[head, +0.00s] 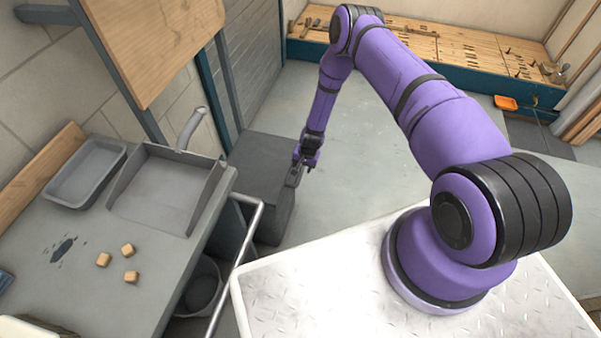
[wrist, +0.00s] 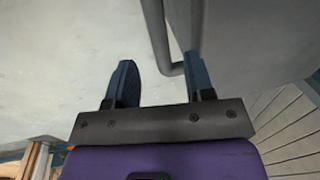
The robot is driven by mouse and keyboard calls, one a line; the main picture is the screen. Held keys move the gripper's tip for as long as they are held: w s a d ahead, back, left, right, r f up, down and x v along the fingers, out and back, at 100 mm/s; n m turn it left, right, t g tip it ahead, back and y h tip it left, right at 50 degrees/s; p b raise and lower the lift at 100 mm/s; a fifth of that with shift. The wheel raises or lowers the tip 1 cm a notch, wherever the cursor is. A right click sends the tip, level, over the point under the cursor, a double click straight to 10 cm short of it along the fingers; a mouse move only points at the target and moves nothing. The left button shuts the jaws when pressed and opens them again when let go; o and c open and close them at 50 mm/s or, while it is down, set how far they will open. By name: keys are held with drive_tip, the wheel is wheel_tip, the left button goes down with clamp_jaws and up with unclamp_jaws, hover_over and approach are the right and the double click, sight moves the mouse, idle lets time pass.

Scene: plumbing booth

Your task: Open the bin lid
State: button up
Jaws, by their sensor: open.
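The bin (head: 276,215) is a dark grey box on the floor beyond the counter's rail. Its flat lid (head: 262,157) looks closed. My gripper (head: 296,176) is at the bin's right edge, near the lid's rim; touching or apart, I cannot tell. In the wrist view my gripper (wrist: 160,80) has its two dark fingers wide apart. A grey bent bar (wrist: 158,35), perhaps the lid's handle, reaches down between them, close to the right finger. The jaws look empty, and the bar is not clasped.
A counter (head: 95,225) at left holds a dustpan-like tray (head: 165,190), a grey tray (head: 88,172) and small wooden cubes (head: 128,250). A metal rail (head: 236,265) runs along its front. A bucket (head: 200,285) stands below. The floor right of the bin is clear.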

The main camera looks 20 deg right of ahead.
sight(300, 173)
drive_tip(key=shift+w+a+f, duration=0.1)
drive_tip(key=shift+a+f, duration=0.05)
drive_tip(key=shift+f, duration=0.65)
drive_tip(key=shift+w+a+f, duration=0.1)
drive_tip(key=shift+f, duration=0.75)
drive_tip(key=shift+w+a+f, duration=0.1)
drive_tip(key=shift+a+f, duration=0.05)
drive_tip(key=shift+f, duration=0.65)
clamp_jaws()
